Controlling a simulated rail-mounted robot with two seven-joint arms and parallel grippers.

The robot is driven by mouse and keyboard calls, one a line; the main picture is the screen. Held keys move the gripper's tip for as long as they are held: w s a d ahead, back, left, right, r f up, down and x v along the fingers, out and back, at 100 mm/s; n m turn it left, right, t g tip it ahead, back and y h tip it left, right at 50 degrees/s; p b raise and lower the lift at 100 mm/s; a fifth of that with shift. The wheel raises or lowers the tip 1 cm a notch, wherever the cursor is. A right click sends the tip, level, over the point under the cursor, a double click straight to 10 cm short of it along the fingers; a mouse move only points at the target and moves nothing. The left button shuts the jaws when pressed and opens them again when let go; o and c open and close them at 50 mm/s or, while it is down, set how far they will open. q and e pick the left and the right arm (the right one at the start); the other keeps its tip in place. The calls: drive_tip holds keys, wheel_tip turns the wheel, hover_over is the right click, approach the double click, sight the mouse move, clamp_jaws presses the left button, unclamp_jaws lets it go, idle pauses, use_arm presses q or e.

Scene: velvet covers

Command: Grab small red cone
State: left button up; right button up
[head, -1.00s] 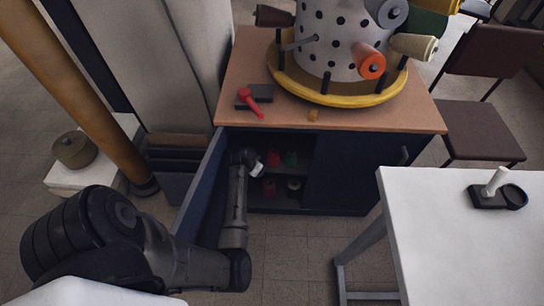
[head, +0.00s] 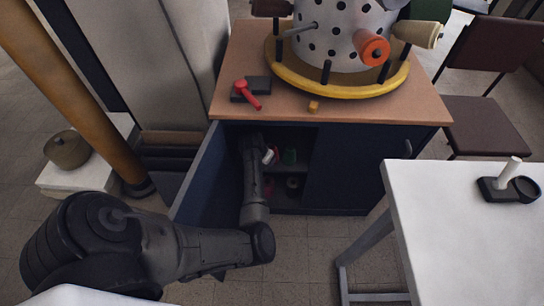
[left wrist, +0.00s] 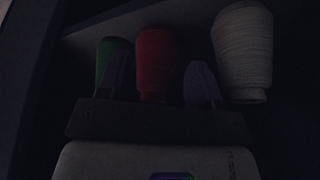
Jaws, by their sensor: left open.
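In the left wrist view, a small red cone (left wrist: 157,62) stands between the two fingers of my left gripper (left wrist: 159,72). The fingers are open, one on each side of it, and the view is too dark to tell whether they touch it. A green cone (left wrist: 110,52) stands to the left and a larger white cone (left wrist: 243,52) to the right. In the head view my left gripper (head: 269,156) is inside the open cabinet and hides the red cone. The green cone (head: 290,156) shows beside it. My right gripper is out of view.
The cabinet's open blue door (head: 203,180) is close on the left of my arm. A red cone (head: 268,187) and a pale one (head: 292,183) are on the lower shelf. A wooden top (head: 232,62) is above, and a white table (head: 450,240) stands at right.

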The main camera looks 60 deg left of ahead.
use_arm(q)
drive_tip(key=w, duration=0.1)
drive_tip(key=w+a+b, duration=0.1)
drive_tip(key=w+b, duration=0.1)
drive_tip(key=w, duration=0.1)
drive_tip(key=shift+a+f, duration=0.15)
drive_tip(key=shift+a, duration=0.25)
drive_tip(key=shift+w+a+f+b, duration=0.15)
drive_tip(key=shift+w+f+b, duration=0.15)
drive_tip(key=shift+b, duration=0.3)
drive_tip(key=shift+s+f, duration=0.1)
drive_tip(key=shift+c, duration=1.2)
drive_tip(key=c, duration=0.3)
